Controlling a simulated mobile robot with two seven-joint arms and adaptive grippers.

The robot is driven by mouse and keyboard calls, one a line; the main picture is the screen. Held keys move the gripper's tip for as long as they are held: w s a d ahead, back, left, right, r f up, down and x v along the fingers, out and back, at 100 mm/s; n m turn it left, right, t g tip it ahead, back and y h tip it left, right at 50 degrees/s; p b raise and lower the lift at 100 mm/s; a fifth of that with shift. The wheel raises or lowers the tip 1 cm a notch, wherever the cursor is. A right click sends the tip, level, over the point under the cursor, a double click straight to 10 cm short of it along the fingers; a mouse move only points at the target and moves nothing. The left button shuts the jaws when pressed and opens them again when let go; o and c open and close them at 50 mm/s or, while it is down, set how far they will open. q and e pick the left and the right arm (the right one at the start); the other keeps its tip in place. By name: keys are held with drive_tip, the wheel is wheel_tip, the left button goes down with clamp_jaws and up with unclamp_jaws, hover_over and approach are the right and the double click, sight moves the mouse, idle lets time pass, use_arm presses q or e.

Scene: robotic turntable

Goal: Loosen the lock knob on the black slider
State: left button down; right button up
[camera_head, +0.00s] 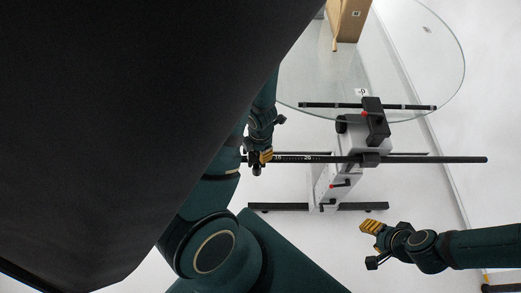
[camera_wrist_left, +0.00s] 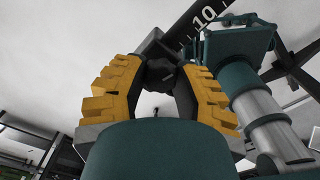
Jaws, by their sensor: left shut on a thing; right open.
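The black slider (camera_wrist_left: 154,46) sits on a black rod with white scale marks (camera_wrist_left: 203,19), seen close in the left wrist view. Its dark lock knob (camera_wrist_left: 163,74) is between the yellow fingertips of my left gripper (camera_wrist_left: 165,85), which is shut on it. The fingers and the dark colour hide much of the knob. In the head view my left gripper (camera_head: 262,156) is at the left part of the horizontal scale rod (camera_head: 325,159), and the slider there is mostly hidden. My right gripper (camera_head: 371,228) is open and empty, low and right, apart from the rod.
A round glass turntable top (camera_head: 440,50) is at the back with a cardboard box (camera_head: 352,20) on it. A grey stand (camera_head: 326,190) with red-tipped levers carries the rods. A large black surface (camera_head: 110,120) blocks the left of the head view. White floor is clear around my right gripper.

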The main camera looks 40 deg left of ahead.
use_arm(q)
drive_tip(key=shift+s+n, duration=0.1)
drive_tip(key=shift+n, duration=0.7)
drive_tip(key=shift+f, duration=0.1)
drive_tip(key=c, duration=0.6)
unclamp_jaws()
drive_tip(key=shift+r, duration=1.65)
wheel_tip(320, 180, up, 9)
drive_tip(key=shift+f, duration=0.1)
